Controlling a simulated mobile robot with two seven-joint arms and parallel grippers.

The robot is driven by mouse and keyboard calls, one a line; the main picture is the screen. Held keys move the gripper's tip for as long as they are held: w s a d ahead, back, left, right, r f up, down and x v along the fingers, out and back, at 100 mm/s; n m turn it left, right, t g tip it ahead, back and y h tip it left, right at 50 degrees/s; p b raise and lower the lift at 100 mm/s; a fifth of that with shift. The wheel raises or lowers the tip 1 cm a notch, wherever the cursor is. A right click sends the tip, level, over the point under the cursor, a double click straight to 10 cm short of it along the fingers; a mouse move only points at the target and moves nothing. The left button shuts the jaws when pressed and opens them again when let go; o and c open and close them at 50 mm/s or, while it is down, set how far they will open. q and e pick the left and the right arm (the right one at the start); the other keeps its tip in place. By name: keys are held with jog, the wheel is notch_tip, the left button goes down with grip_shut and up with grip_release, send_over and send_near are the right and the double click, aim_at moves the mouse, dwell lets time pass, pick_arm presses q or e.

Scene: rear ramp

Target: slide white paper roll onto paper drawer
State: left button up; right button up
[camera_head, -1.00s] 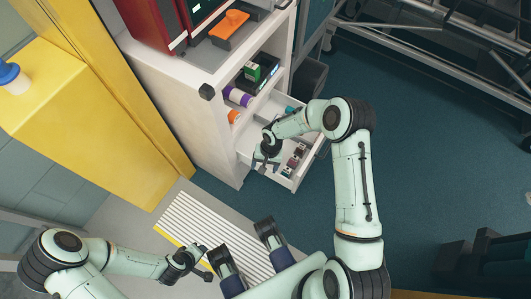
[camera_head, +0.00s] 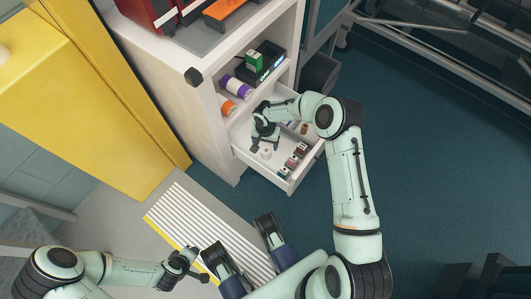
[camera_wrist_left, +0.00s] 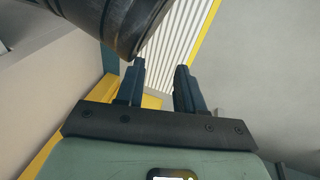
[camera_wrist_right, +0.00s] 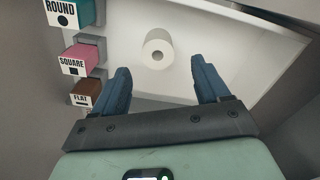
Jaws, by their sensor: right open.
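The white paper roll (camera_head: 266,154) stands in the open white drawer, near its front left part. In the right wrist view the roll (camera_wrist_right: 158,49) shows its core hole and lies ahead of and between the two fingers. The drawer (camera_head: 262,170) is pulled out from the white cabinet. My right gripper (camera_head: 265,146) is open and empty over the drawer, close to the roll; contact cannot be told. My left gripper (camera_head: 200,264) is open and empty, low over the floor, away from the drawer.
Boxes marked ROUND (camera_wrist_right: 64,14), SQUARE (camera_wrist_right: 80,59) and FLAT (camera_wrist_right: 85,92) stand along one drawer side. Purple (camera_head: 236,86) and orange (camera_head: 228,107) rolls sit on the shelf above. A dark bin (camera_head: 319,73) stands right of the cabinet.

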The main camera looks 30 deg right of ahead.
aim_at(266, 150)
jog(key=f+b, duration=0.1)
jog(key=f, duration=0.5)
jog(key=shift+s+b, duration=0.2)
jog(key=shift+b, duration=0.2)
pick_arm(q)
jog(key=shift+g, duration=0.8)
jog(key=s+f, duration=0.2)
jog(key=s, duration=0.1)
jog(key=s+f, duration=0.1)
jog(key=shift+s+a+f, duration=0.2)
jog(key=shift+a+f, duration=0.05)
jog(key=shift+f, duration=0.1)
pick_arm(e)
jog(key=shift+f, duration=0.4)
